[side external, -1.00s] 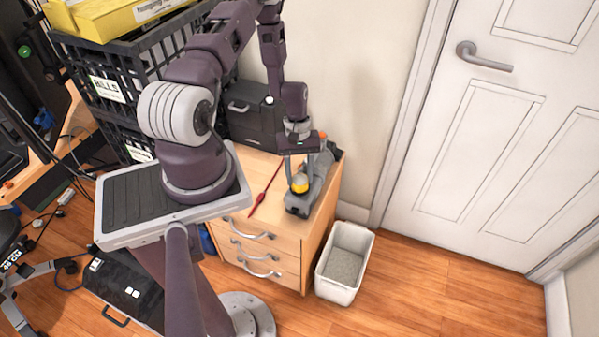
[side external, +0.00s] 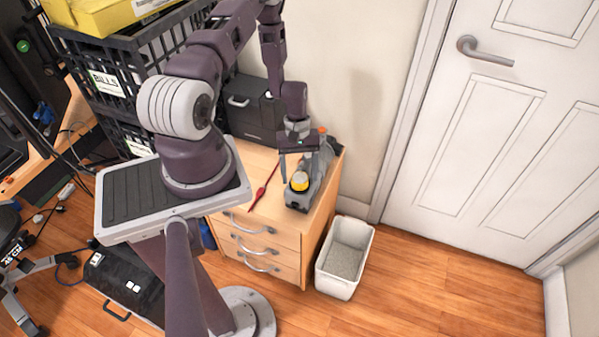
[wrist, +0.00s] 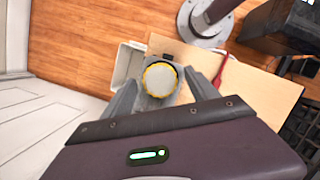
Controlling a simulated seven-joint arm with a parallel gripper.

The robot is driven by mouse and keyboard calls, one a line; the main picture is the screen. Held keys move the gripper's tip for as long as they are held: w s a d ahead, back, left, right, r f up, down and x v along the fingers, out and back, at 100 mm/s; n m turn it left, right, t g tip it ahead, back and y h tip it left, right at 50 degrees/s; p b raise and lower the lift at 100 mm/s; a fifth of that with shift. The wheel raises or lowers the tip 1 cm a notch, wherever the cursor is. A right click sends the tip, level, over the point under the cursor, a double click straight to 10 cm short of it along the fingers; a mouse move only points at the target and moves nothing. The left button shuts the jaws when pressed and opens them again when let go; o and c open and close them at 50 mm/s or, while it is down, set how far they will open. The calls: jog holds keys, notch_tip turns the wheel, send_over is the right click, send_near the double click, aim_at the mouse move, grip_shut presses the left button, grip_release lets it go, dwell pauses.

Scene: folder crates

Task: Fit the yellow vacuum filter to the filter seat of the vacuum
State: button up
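The yellow vacuum filter (side external: 299,181), with a pale grey top, sits upright on the near end of the grey vacuum (side external: 322,167), at the filter seat. I cannot tell whether it is fully down in the seat, which it hides. The vacuum lies on the wooden drawer cabinet. My gripper (side external: 297,164) is just above the filter, fingers pointing down. In the wrist view the filter (wrist: 160,79) shows between the two spread fingers of my gripper (wrist: 163,77), with gaps at its sides. My gripper is open and holds nothing.
A red pointed tool (side external: 262,189) lies on the cabinet top (side external: 240,197) left of the vacuum. A black drawer box (side external: 250,115) stands behind. A white bin (side external: 345,258) is on the floor at right. A wall and door (side external: 470,150) lie beyond.

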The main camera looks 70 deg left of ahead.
jog(key=v, duration=0.7)
jog(key=shift+a, duration=0.1)
jog(key=w+d+r+m+t+y, duration=0.15)
jog(key=d+r+m, duration=0.3)
jog(key=r, duration=0.85)
jog(key=w+d+r+m+t+y, duration=0.15)
jog(key=d+r+m, duration=0.3)
jog(key=r, duration=0.85)
jog(key=s+d+r+m+t, duration=0.3)
jog(key=s+d+r+m, duration=0.3)
jog(key=s+d+r, duration=0.5)
jog(key=shift+s+d+r, duration=0.15)
jog(key=shift+s+d, duration=0.1)
jog(key=shift+s, duration=0.95)
